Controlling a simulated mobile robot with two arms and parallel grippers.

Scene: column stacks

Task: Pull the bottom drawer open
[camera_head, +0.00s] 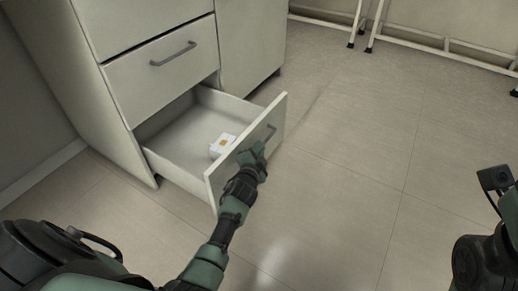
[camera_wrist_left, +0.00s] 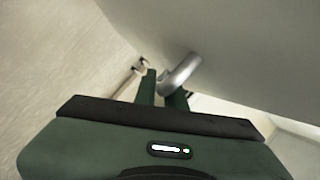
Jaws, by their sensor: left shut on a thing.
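The bottom drawer (camera_head: 217,173) of the pale cabinet stands well out from the cabinet body in the head view, its inside open to view. A small white box with an orange mark (camera_head: 222,145) lies inside it, near the front panel. My left gripper (camera_head: 256,152) is at the drawer front, shut on the grey bar handle (camera_head: 270,133). In the left wrist view the handle (camera_wrist_left: 182,72) shows as a curved metal bar at the fingers of the gripper (camera_wrist_left: 161,92). The right gripper is not in view; only part of my right arm shows at the right edge.
The closed drawer above has its own bar handle (camera_head: 173,54). Another cabinet section (camera_head: 250,45) stands beside it. White metal frame legs (camera_head: 430,45) stand at the back right. The tiled floor (camera_head: 350,170) to the right of the drawer is clear.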

